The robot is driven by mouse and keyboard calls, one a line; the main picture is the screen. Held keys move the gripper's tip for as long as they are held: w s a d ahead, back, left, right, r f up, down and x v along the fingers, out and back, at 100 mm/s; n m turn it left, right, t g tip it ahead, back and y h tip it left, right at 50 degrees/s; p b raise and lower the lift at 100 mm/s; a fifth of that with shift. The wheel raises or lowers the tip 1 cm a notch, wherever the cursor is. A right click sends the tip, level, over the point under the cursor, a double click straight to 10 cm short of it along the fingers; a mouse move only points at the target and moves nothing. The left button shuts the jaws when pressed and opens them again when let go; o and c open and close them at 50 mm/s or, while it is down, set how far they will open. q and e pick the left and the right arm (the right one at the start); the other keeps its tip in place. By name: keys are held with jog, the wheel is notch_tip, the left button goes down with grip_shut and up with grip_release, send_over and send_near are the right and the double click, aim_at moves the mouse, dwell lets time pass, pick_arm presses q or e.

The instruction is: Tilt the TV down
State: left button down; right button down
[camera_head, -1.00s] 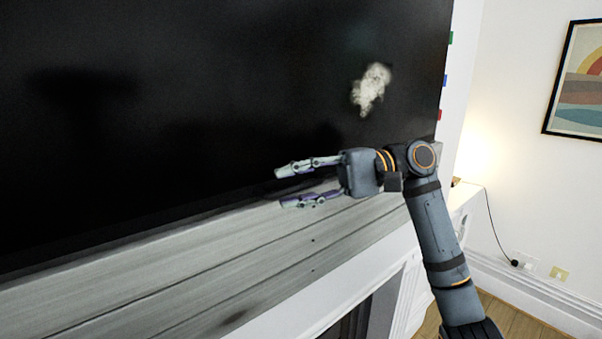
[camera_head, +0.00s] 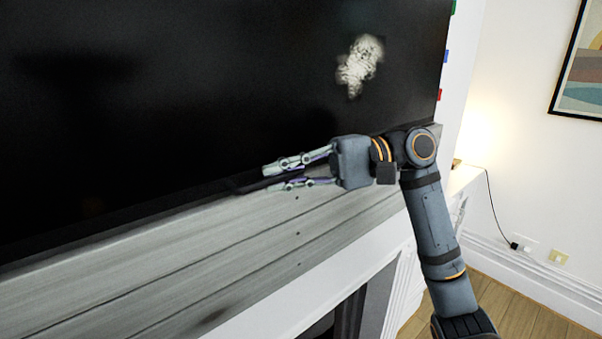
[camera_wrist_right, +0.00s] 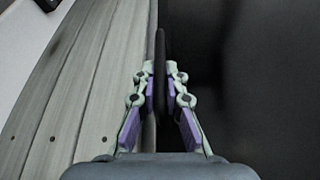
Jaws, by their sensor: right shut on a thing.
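The TV (camera_head: 180,90) is a large, dark, glossy screen that fills the left and upper part of the head view, just above the grey wooden mantel. My right gripper (camera_head: 267,179) is at the TV's lower edge, fingers pointing left. In the right wrist view, the fingers (camera_wrist_right: 160,77) are closed from both sides on a thin dark strip at the TV's bottom edge. The dark screen (camera_wrist_right: 255,80) lies to the right of it. The fingers partly hide the held strip. The left gripper is not in view.
The grey plank mantel (camera_head: 200,255) runs just below the TV and my gripper. The white fireplace surround (camera_head: 345,285) is under it. A framed picture (camera_head: 580,80) hangs on the right wall. Wooden floor (camera_head: 510,305) shows at the lower right.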

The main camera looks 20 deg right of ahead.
jog(key=shift+w+a+n+p, duration=0.2)
jog(key=shift+w+n+p, duration=0.1)
jog(key=shift+n+p, duration=0.2)
jog(key=shift+w+a+f, duration=0.2)
jog(key=shift+w+f, duration=0.05)
jog(key=shift+w, duration=0.3)
jog(key=c, duration=1.8)
grip_release()
jog(key=shift+o, duration=1.2)
jog(key=shift+a, duration=0.35)
jog(key=shift+o, duration=0.8)
jog(key=shift+s+a+r, duration=0.2)
jog(key=shift+a, duration=0.2)
jog(key=shift+w+d+f, duration=0.1)
jog(key=shift+w+d, duration=0.1)
jog(key=shift+d, duration=0.25)
jog(key=d, duration=0.8)
jog(key=shift+s+d+r, duration=0.15)
jog(key=shift+s+r, duration=0.15)
jog(key=shift+s, duration=0.1)
